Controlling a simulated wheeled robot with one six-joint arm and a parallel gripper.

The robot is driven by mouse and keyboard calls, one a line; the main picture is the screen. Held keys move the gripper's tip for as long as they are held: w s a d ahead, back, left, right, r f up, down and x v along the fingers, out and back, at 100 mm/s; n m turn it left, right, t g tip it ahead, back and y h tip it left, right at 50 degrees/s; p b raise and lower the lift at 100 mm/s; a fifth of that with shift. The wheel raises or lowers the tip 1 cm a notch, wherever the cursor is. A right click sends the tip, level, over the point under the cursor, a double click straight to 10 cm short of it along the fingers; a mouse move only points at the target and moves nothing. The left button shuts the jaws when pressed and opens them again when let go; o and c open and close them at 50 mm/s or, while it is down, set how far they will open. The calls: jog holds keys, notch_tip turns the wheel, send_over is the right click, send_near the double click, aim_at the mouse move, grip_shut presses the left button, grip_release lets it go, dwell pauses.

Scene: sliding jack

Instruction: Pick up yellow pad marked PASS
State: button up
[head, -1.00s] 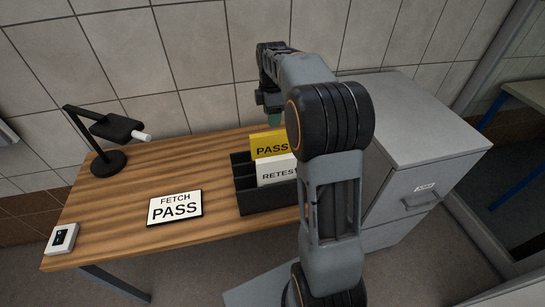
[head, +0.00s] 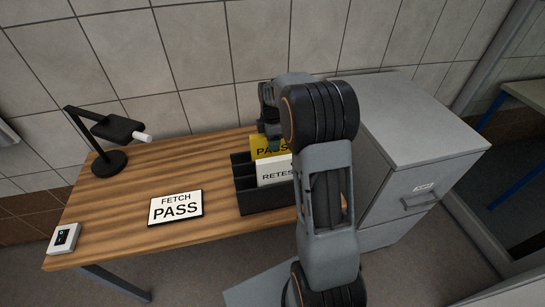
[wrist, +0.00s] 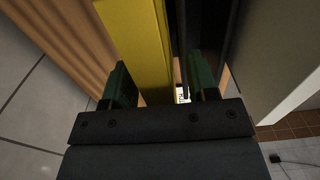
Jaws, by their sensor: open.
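The yellow pad marked PASS (head: 263,150) stands upright in a black rack (head: 270,202), behind a white pad marked RETEST (head: 272,172). My gripper (head: 273,142) is above the yellow pad and hides part of its upper right in the head view. In the wrist view my gripper (wrist: 160,80) is open, with green fingertips. The yellow pad (wrist: 140,45) shows between the fingers, nearer the left finger, with a gap toward the right one. I cannot tell whether the left finger touches it.
A sign reading FETCH PASS (head: 176,208) lies on the wooden table (head: 120,235). A black lamp (head: 110,160) and a small white box (head: 64,238) are to the left. A grey cabinet (head: 420,150) stands close on the right. A tiled wall is behind.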

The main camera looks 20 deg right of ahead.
jog(key=shift+c, duration=0.5)
grip_shut()
